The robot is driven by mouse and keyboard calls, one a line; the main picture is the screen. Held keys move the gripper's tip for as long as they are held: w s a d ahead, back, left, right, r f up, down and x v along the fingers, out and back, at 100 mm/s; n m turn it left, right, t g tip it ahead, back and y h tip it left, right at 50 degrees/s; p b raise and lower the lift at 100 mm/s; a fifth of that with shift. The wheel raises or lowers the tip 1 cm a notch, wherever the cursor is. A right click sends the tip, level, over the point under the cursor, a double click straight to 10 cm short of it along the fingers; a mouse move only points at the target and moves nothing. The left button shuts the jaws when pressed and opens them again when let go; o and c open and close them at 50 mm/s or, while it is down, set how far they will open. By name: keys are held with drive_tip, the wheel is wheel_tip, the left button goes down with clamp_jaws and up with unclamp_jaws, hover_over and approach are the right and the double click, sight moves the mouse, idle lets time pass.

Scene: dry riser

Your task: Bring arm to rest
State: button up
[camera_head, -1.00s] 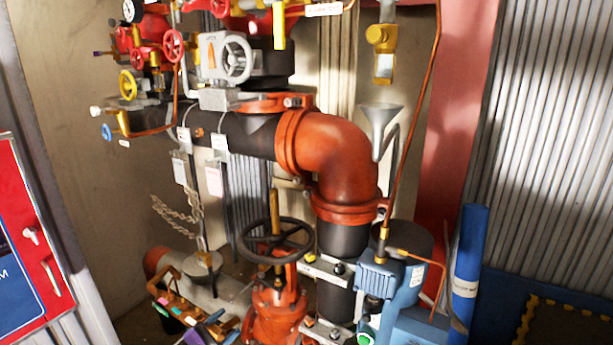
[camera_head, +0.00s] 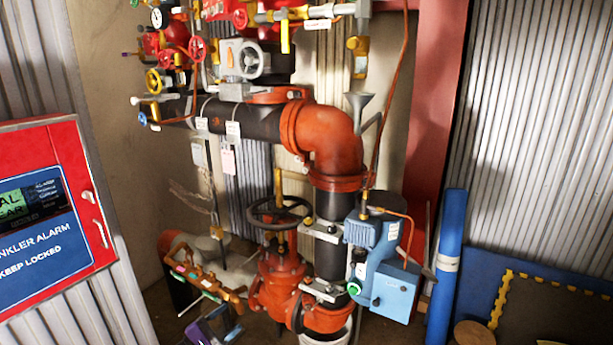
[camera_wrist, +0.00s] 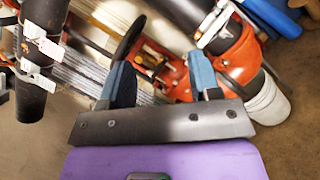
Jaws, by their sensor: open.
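My gripper (camera_wrist: 161,82) is open in the wrist view, its two blue fingers apart with nothing between them. Its dark crossbar and purple body fill the bottom of that view. Beyond the fingers, blurred red pipework and a black handwheel (camera_wrist: 129,37) show; the distance to them is hard to tell. In the head view a small purple part at the bottom edge looks like my arm; the fingers are not clear there.
An orange pipe elbow (camera_head: 328,140), a red valve with black handwheel (camera_head: 280,212) and a blue pump unit (camera_head: 375,235) stand ahead. A red alarm cabinet (camera_head: 84,262) is at left, a blue roll (camera_head: 446,270) at right. A white bucket (camera_wrist: 270,102) stands below the pipe.

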drive_tip(key=w+d+r+m+g, duration=0.3)
drive_tip(key=w+d+r+g, duration=0.3)
drive_tip(key=d+r, duration=0.3)
drive_tip(key=d+r+m+g+y, duration=0.6)
drive_tip(key=d+r+g+y, duration=0.15)
drive_tip(key=d+r, duration=1.5)
drive_tip(key=s+d+r+m+y, duration=0.4)
drive_tip(key=s+d+r+y, duration=0.1)
drive_tip(key=s+d+r, duration=0.75)
drive_tip(key=s+d+m+t+y, duration=0.1)
drive_tip(key=s+d+m+t, duration=0.1)
drive_tip(key=s, duration=0.8)
drive_tip(key=s+d+m+t+y, duration=0.1)
drive_tip(key=s+d, duration=0.4)
drive_tip(key=s, duration=0.5)
drive_tip(key=shift+s+f+m+t+y, duration=0.15)
drive_tip(key=shift+s+m+t+y, duration=0.25)
drive_tip(key=shift+t, duration=0.55)
